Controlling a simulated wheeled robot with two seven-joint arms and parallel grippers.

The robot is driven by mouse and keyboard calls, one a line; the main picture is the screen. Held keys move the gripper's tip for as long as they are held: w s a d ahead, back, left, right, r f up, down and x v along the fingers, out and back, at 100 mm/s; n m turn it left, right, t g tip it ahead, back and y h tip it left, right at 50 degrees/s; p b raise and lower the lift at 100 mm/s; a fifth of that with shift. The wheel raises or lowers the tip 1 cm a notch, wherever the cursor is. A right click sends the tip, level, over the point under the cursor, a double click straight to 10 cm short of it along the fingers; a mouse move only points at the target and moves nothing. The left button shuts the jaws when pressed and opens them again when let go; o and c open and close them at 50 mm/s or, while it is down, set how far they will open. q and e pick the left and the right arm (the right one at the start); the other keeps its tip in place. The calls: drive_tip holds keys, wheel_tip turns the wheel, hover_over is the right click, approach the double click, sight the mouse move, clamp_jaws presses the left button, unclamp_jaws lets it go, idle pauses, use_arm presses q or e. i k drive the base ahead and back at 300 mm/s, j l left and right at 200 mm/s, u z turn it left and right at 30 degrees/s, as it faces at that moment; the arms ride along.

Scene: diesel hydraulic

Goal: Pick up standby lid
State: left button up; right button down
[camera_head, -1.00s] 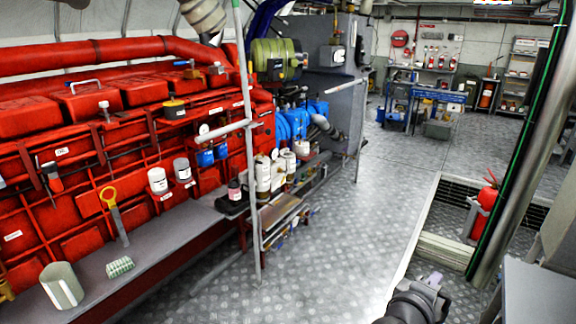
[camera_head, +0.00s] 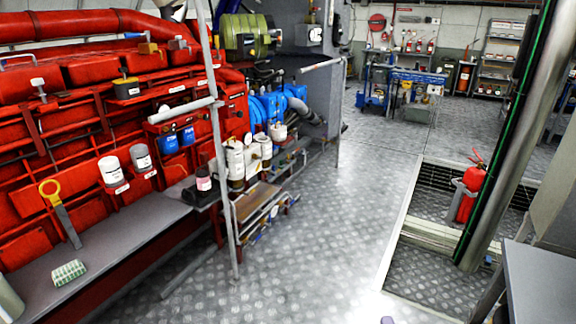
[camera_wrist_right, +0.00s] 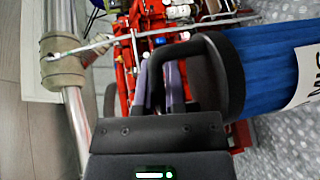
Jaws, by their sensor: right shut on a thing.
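My right gripper (camera_wrist_right: 163,90) shows in the right wrist view, its purple fingers close together and shut on a dark piece. A black, round-edged piece with a bent bar (camera_wrist_right: 228,75) lies at the fingers and to their right; it may be the standby lid, but its full shape is hidden by the gripper body. In the head view only a small purple tip of my right gripper (camera_head: 387,320) shows at the bottom edge. My left gripper is in neither view. No other piece can be told as the standby lid.
A red engine (camera_head: 60,130) with a grey ledge (camera_head: 130,238) fills the left. A metal post (camera_head: 222,150) stands before it. Open plate floor (camera_head: 330,230) lies in the middle. A floor pit, a fire extinguisher (camera_head: 468,190) and a pillar (camera_head: 505,160) are at right. A blue cylinder (camera_wrist_right: 272,65) is near the right wrist.

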sight(278, 131)
drive_tip(key=i+l, duration=0.2)
drive_tip(key=i, duration=1.15)
drive_tip(key=i+l+z, duration=0.15)
drive_tip(key=i, duration=1.15)
drive_tip(key=i+l+u, duration=0.1)
drive_tip(key=i+u, duration=0.2)
drive_tip(key=u, duration=0.15)
drive_tip(key=i+l+u, duration=0.15)
drive_tip(key=i+u, duration=0.25)
drive_tip(key=i+l+u, duration=0.2)
drive_tip(key=u, duration=0.25)
drive_tip(key=i+l+u, duration=0.2)
drive_tip(key=l+u, duration=0.2)
drive_tip(key=i+l+u, duration=0.15)
drive_tip(key=l+u, duration=0.3)
